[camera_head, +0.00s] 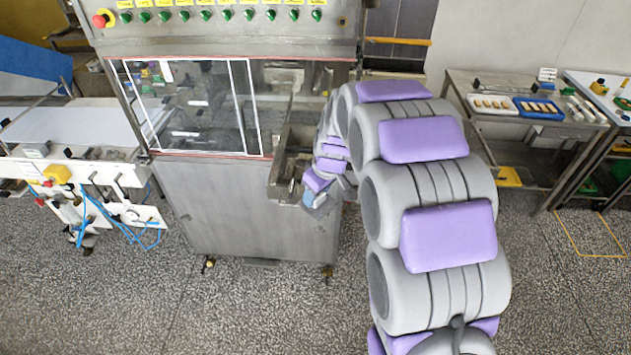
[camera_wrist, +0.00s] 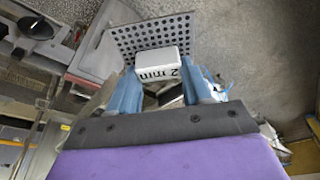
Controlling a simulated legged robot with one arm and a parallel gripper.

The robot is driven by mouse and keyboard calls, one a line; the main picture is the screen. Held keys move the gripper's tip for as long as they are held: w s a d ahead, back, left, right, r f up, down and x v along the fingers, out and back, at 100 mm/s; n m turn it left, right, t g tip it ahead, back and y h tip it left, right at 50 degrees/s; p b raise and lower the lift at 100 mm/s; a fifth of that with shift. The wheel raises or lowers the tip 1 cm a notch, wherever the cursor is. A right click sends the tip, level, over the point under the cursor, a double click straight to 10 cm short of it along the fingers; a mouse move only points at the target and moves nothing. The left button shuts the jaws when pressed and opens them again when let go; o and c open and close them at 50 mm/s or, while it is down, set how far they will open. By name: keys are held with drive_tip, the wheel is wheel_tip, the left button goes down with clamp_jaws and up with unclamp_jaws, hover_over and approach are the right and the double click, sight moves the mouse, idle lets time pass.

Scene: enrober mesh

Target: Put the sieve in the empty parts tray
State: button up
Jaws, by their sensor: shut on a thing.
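The sieve (camera_wrist: 152,31) is a grey plate with rows of round holes and a white block-shaped handle with black lettering that seems to read "2 mm". My gripper (camera_wrist: 163,82) has its blue fingers shut on the two sides of that white block, with the perforated plate beyond the fingertips. In the head view my gripper (camera_head: 316,197) is at the right front corner of the steel machine, beside a small metal trough. The sieve is too small or hidden to make out there.
The steel machine (camera_head: 225,205) with a clear window stands close to my gripper. A steel table (camera_head: 480,86) at the right holds a white tray (camera_head: 477,107) and a blue tray (camera_head: 524,113), both with small items in them. Speckled floor in front is clear.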

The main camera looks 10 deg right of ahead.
sight(317, 210)
drive_tip(key=s+f+m, duration=0.1)
drive_tip(key=f+m+h, duration=0.1)
drive_tip(key=m, duration=0.1)
drive_tip(key=shift+s+a, duration=0.25)
drive_tip(key=shift+s, duration=0.1)
drive_tip(key=shift+s+f+m+t+h, duration=0.25)
drive_tip(key=shift+f+m, duration=0.2)
drive_tip(key=shift+m, duration=0.5)
drive_tip(key=shift+s+f+m+t+h, duration=0.15)
drive_tip(key=shift+s+f+m, duration=0.25)
drive_tip(key=shift+m, duration=0.55)
